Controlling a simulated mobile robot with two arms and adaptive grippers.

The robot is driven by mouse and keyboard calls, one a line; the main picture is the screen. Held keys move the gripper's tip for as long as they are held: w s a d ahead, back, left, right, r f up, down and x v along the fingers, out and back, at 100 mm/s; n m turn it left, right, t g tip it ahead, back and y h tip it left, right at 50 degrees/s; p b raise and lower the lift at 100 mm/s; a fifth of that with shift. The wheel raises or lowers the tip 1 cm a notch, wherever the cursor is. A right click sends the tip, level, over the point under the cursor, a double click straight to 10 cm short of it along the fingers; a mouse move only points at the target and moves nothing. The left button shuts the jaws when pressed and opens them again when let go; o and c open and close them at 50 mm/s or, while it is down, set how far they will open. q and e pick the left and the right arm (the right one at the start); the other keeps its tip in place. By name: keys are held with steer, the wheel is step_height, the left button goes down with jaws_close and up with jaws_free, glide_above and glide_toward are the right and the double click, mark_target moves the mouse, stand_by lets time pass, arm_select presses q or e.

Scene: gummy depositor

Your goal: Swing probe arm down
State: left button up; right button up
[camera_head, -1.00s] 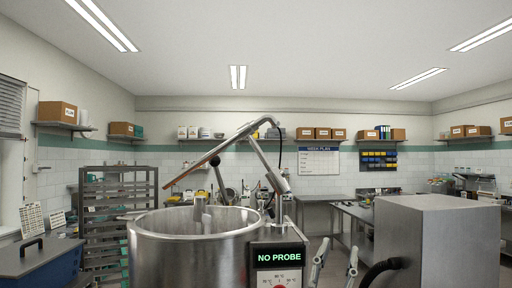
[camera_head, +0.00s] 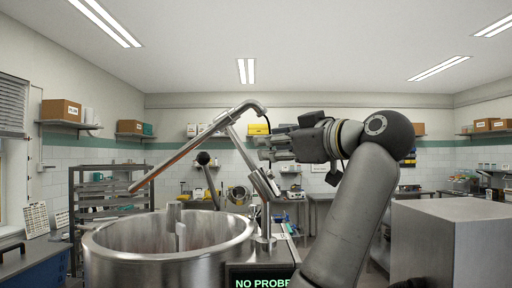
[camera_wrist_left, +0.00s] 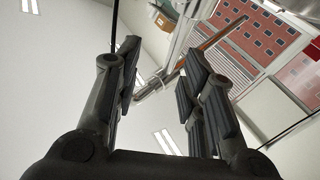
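The probe arm (camera_head: 188,152) is a long metal tube with a coppery stretch, raised and slanting over the steel kettle (camera_head: 105,262). Its low end is at the left and its bent top at the right, above a slanted support. A dark cable hangs from the bend. My left gripper (camera_head: 264,149) is just right of the support and below the bend, pointing left. In the left wrist view its fingers (camera_wrist_left: 160,85) are apart with nothing held, and the probe arm (camera_wrist_left: 217,36) shows beyond them. I cannot tell whether they touch it. My right gripper is not in view.
A display (camera_head: 262,281) below the kettle's rim reads "NO PROBE", partly hidden by my arm. A steel cabinet (camera_head: 445,245) stands at the right. A tray rack (camera_head: 90,190) is behind the kettle at the left, with a blue box (camera_head: 40,270) in front.

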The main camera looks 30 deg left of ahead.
mark_target(239, 139)
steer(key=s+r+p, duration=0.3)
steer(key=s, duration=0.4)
arm_select(q)
steer(key=a, duration=0.3)
steer(key=a+p, duration=0.1)
steer(key=a, duration=0.2)
steer(key=a+r, duration=0.1)
steer(key=a, duration=0.2)
steer(key=shift+w+r, duration=0.1)
steer(key=shift+w, duration=0.1)
steer(key=shift+w+a+p, duration=0.4)
steer(key=shift+a+p, duration=0.05)
steer(key=shift+a, duration=0.2)
steer(key=shift+s, duration=0.15)
steer(key=shift+c, duration=2.5)
jaws_close()
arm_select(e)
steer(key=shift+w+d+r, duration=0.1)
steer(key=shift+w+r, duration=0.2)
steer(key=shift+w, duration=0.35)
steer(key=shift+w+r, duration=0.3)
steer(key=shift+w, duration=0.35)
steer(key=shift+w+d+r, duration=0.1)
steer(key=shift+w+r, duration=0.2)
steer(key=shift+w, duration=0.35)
